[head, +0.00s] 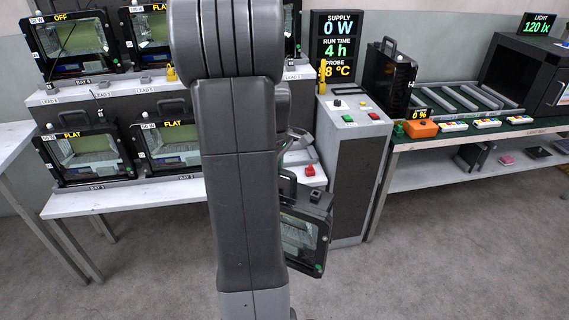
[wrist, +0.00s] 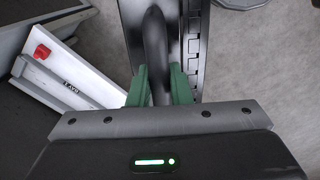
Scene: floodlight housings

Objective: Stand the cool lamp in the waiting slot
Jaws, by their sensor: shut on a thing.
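My gripper (wrist: 160,88) has its green fingers shut on the black carry handle of a lamp (wrist: 193,50). In the head view this lamp (head: 301,232) hangs upright above the floor, in front of the bench and the grey pedestal, with a glass front and a small green spot at its lower corner. My arm hides its left part and most of the gripper. The frames do not show whether this is the cool lamp. No slot is readably marked as the waiting slot.
Lamps marked FLAT (head: 88,155) stand on the lower left bench (head: 110,201); more stand on the shelf above. A grey pedestal (head: 352,160) carries buttons. A dark lamp (head: 388,78) stands beside rollers (head: 470,97) at right. The floor in front is clear.

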